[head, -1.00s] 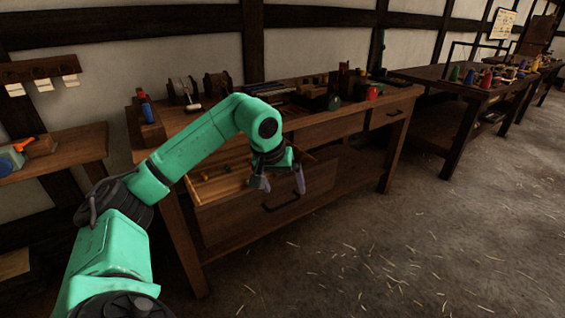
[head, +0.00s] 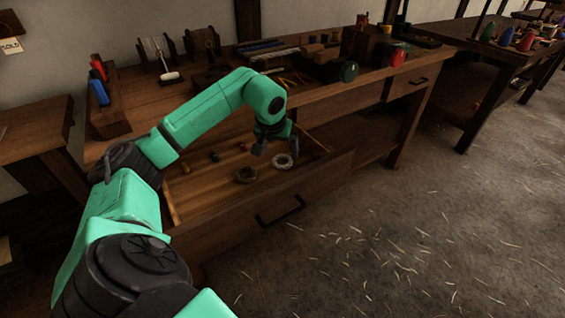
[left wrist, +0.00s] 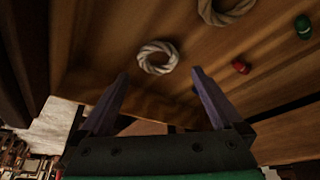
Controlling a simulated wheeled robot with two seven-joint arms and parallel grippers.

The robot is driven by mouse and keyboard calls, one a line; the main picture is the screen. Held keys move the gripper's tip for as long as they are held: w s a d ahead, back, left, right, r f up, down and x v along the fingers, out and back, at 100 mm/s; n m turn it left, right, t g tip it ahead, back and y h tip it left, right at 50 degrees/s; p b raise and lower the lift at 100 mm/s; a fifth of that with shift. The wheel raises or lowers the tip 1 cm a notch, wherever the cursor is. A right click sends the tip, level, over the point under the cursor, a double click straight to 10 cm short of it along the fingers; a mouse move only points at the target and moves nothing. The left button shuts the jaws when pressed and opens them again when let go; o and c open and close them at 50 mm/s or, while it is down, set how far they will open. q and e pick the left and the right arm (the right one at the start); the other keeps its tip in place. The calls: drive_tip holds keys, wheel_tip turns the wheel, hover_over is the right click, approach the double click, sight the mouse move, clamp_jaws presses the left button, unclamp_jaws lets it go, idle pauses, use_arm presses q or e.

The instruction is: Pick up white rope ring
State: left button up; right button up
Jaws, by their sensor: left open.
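The white rope ring (head: 283,161) lies flat in the open drawer (head: 232,217) of the workbench, near its front wall. It also shows in the left wrist view (left wrist: 143,62), just beyond the fingertips. A browner rope ring (head: 245,175) lies to its left in the head view; in the left wrist view it shows at the top edge (left wrist: 225,19). My left gripper (head: 277,150) is open and empty, close above the white ring, with its fingers apart and not around it. My right gripper is not in view.
Small dark, red and green pieces, among them a red one (left wrist: 240,68) and a green one (left wrist: 303,27), lie in the drawer. The straw-strewn floor in front is clear.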

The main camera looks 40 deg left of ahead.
use_arm(q)
drive_tip(key=x, duration=0.4)
drive_tip(key=shift+d+f, duration=0.15)
drive_tip(key=shift+d, duration=0.05)
drive_tip(key=shift+w+a+f, duration=0.15)
drive_tip(key=shift+f, duration=0.15)
drive_tip(key=shift+r, duration=0.1)
drive_tip(key=c, duration=1.1)
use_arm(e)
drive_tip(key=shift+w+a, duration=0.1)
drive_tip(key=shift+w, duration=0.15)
use_arm(q)
wheel_tip(320, 180, up, 10)
drive_tip(key=p, duration=0.2)
wheel_tip(320, 180, up, 10)
drive_tip(key=p, duration=0.2)
hover_over(283, 162)
drive_tip(key=s, duration=0.1)
drive_tip(key=shift+s+d, duration=0.15)
drive_tip(key=shift+d, duration=0.15)
drive_tip(key=shift+r+p, duration=0.25)
drive_tip(key=shift+p, duration=0.5)
drive_tip(key=shift+f, duration=0.15)
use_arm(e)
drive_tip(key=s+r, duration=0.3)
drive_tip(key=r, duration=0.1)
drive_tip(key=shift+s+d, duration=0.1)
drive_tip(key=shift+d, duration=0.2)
